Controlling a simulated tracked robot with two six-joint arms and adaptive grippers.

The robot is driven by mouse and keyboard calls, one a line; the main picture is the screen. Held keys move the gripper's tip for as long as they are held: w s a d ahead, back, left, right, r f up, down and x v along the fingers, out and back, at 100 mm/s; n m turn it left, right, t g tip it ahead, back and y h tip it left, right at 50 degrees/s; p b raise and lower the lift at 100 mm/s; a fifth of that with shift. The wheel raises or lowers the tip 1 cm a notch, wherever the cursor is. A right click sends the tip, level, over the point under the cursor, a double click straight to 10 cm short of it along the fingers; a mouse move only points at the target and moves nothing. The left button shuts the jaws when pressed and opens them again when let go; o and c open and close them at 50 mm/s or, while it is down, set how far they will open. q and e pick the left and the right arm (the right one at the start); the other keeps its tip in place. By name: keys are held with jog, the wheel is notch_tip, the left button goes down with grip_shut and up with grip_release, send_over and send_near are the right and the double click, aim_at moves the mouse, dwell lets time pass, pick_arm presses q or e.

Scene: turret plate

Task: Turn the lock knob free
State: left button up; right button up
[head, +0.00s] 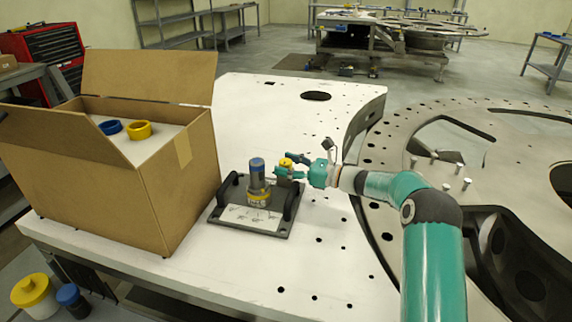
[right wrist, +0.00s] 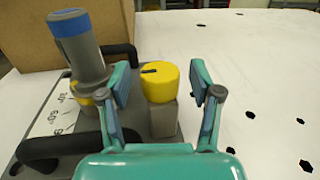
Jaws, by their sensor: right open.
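The lock knob is a yellow round cap (right wrist: 159,80) with a dark mark on top, on a grey post; it also shows in the head view (head: 286,162). It stands on a dark base plate (head: 248,219) with black handles, beside a grey cylinder with a blue top (head: 257,172). My right gripper (right wrist: 161,92) is open, with one finger on each side of the yellow knob. In the right wrist view there is a visible gap on the right side; contact on the left side cannot be told. My left gripper is not in view.
An open cardboard box (head: 168,195) with a blue ring (head: 110,127) and a yellow ring (head: 139,130) stands left of the plate. A large perforated metal ring (head: 400,135) lies at the right. The white table (head: 290,105) is clear behind the plate.

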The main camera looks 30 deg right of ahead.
jog(key=v, duration=1.1)
jog(key=shift+s+d, duration=0.1)
jog(key=shift+s, duration=0.05)
jog(key=shift+d+f, duration=0.1)
